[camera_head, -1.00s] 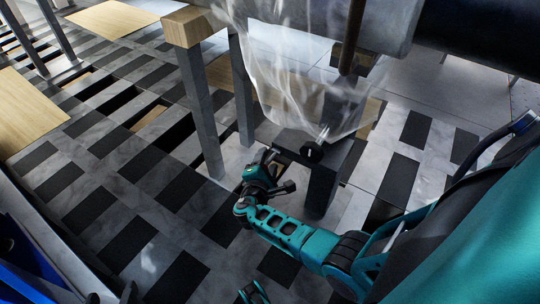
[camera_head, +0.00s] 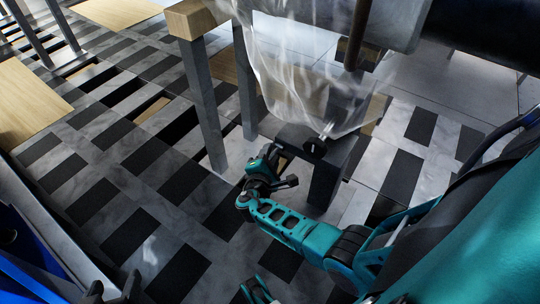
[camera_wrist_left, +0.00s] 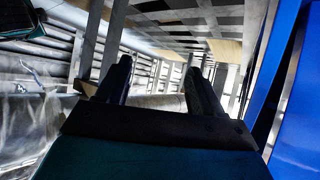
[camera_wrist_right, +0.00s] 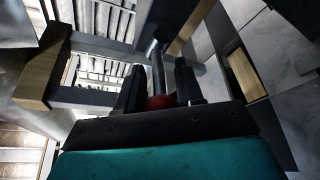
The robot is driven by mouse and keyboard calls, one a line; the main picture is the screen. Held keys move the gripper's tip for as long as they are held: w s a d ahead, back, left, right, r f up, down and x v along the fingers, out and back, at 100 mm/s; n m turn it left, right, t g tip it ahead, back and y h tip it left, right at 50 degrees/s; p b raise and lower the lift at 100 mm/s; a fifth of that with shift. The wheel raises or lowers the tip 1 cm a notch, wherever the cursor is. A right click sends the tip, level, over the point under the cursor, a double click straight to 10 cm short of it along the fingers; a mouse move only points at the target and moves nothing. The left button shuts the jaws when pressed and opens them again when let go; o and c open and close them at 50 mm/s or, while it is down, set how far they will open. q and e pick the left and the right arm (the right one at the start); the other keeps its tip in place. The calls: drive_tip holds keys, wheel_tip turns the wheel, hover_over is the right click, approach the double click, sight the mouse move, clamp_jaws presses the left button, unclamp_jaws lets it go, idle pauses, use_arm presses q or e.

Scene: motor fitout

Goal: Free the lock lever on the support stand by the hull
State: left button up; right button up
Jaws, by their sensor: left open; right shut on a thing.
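The lock lever shows in the right wrist view as a metal rod (camera_wrist_right: 156,66) with a red ball knob (camera_wrist_right: 160,102). My right gripper (camera_wrist_right: 160,88) is shut on the red knob, with a finger on each side. In the head view my right gripper (camera_head: 272,157) is beside the dark support stand (camera_head: 324,178); the lever cannot be made out there. The hull (camera_head: 405,20) is a dark cylinder above, partly covered by a clear plastic sheet (camera_head: 300,80). My left gripper (camera_head: 115,288) is open and empty at the bottom left; its fingers also show apart in the left wrist view (camera_wrist_left: 155,85).
A grey trestle leg (camera_head: 207,110) with a wooden top block (camera_head: 190,20) stands close left of my right gripper. The sheet hangs just above the stand. The floor has dark openings between panels (camera_head: 175,130). A blue structure (camera_head: 30,265) is at the lower left.

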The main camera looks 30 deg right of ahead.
clamp_jaws()
use_arm(q)
drive_tip(key=shift+r, duration=0.15)
